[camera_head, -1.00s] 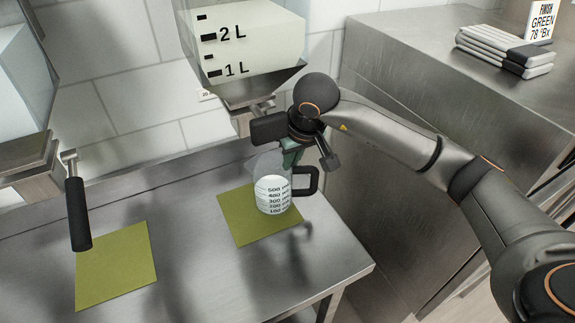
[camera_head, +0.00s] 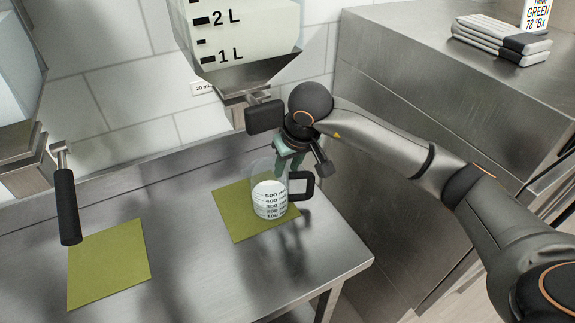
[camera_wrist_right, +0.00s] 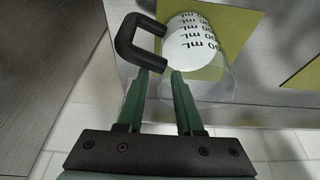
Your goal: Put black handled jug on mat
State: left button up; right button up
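The black-handled jug (camera_head: 270,200) is clear, with a white lower part marked in ml. It stands upright on the right part of the right olive mat (camera_head: 233,218). Its black handle (camera_head: 308,187) points right, and the handle also shows in the right wrist view (camera_wrist_right: 127,45). My right gripper (camera_head: 287,163) is just above and behind the jug, near its handle. In the wrist view its green fingers (camera_wrist_right: 160,74) are apart with nothing gripped between them; the tips are close to the handle and the clear wall. My left gripper is not in view.
A second olive mat (camera_head: 108,265) lies at left below a black lever handle (camera_head: 67,207). A hopper (camera_head: 245,40) marked 1 L and 2 L hangs above and behind the jug. A steel cabinet (camera_head: 440,110) with stacked cloths (camera_head: 500,38) stands at right. The front of the steel table is clear.

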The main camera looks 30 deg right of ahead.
jog(key=shift+r+p, duration=0.25)
jog(key=shift+p, duration=0.05)
jog(key=b+v, duration=0.1)
jog(key=v, duration=1)
jog(key=shift+s+r, duration=0.2)
jog(key=shift+r, duration=0.15)
